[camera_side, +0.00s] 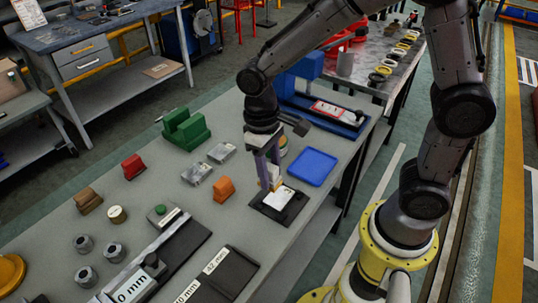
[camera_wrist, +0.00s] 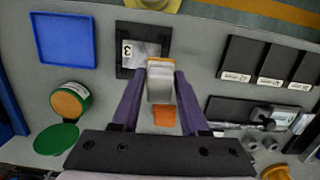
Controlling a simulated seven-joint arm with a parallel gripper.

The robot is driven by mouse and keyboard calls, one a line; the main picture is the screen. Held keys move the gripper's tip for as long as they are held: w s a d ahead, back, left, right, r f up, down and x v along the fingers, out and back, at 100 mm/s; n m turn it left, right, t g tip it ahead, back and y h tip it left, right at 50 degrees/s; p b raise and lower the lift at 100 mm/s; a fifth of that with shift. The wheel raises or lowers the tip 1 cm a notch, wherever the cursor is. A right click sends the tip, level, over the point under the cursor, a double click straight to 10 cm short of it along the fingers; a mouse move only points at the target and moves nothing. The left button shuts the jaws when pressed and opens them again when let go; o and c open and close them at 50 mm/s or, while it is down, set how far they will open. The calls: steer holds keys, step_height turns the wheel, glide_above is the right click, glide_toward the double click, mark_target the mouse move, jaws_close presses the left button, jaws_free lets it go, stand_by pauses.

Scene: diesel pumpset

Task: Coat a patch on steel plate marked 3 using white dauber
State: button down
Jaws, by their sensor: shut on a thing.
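My gripper (camera_side: 268,184) is shut on the white dauber (camera_wrist: 160,85), a pale block with a tan edge between the purple fingers (camera_wrist: 160,84). In the side view the dauber is mostly hidden by the fingers. The steel plate marked 3 (camera_wrist: 148,50) lies in a black holder; it also shows in the side view (camera_side: 281,199). The dauber is at the plate's near edge in the wrist view and hides a corner of it. I cannot tell whether they touch. An open green tin (camera_wrist: 70,101) with orange-tan contents stands left, its green lid (camera_wrist: 55,139) beside it.
A blue tray (camera_side: 313,167) lies right of the plate. An orange block (camera_side: 223,190) stands close on the left, with two metal pieces (camera_side: 197,173) (camera_side: 221,153) behind.

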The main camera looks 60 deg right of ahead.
steer(key=shift+a+f, duration=0.2)
steer(key=shift+f, duration=3.2)
steer(key=shift+d+f, duration=0.5)
steer(key=shift+f, duration=0.05)
steer(key=shift+d, duration=2.85)
steer(key=shift+a+f, duration=0.1)
steer(key=shift+a, duration=3.25)
steer(key=shift+r, duration=4.1)
